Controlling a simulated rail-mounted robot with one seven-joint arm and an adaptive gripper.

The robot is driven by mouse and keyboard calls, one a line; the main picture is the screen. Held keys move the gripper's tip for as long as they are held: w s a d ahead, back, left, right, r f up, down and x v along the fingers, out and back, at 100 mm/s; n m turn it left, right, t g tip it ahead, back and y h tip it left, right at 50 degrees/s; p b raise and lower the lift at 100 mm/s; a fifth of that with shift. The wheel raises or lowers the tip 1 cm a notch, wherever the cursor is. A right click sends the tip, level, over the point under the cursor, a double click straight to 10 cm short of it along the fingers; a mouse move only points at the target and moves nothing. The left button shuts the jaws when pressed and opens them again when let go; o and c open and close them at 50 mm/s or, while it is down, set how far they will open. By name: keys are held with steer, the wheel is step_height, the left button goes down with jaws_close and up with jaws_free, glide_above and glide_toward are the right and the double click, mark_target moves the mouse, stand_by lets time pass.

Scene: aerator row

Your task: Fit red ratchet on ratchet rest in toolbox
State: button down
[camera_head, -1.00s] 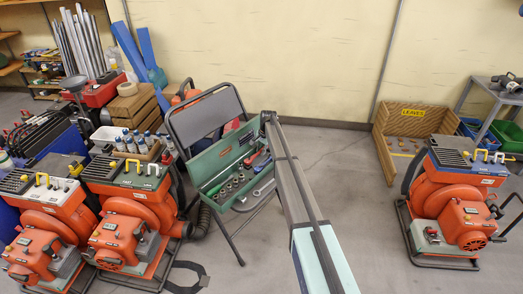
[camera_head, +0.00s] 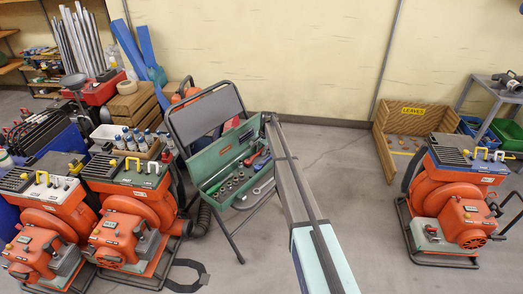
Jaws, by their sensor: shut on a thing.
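The open green toolbox (camera_head: 209,163) sits on the seat of a folding chair in the middle of the view. Several round sockets and a silver wrench (camera_head: 263,187) lie inside it. A small red tool (camera_head: 250,160) shows near the box's right end. It is too small to tell whether it is the red ratchet. The ratchet rest cannot be made out. My gripper is not in view, and what it holds is hidden.
The dark folding chair (camera_head: 205,112) stands close to orange machines (camera_head: 125,225) on the left. Another orange machine (camera_head: 455,205) stands at the right, before a wooden bin marked LEAVES (camera_head: 382,155). Bare floor (camera_head: 345,185) lies between. A long dark beam crosses beside the toolbox.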

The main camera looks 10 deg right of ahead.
stand_by(0.3)
steer(key=c, duration=0.9)
jaws_free()
steer(key=shift+c, duration=0.2)
steer(key=shift+w+a+p+v, duration=0.2)
steer(key=shift+p+v, duration=0.4)
steer(key=shift+v, duration=0.5)
steer(key=shift+w+a+p+v, duration=0.15)
steer(key=shift+p+v, duration=0.4)
steer(key=shift+v, duration=0.6)
steer(key=shift+w+a+p+v, duration=0.1)
steer(key=shift+w+p+v, duration=0.1)
steer(key=shift+p+v, duration=0.65)
steer(key=shift+r, duration=0.4)
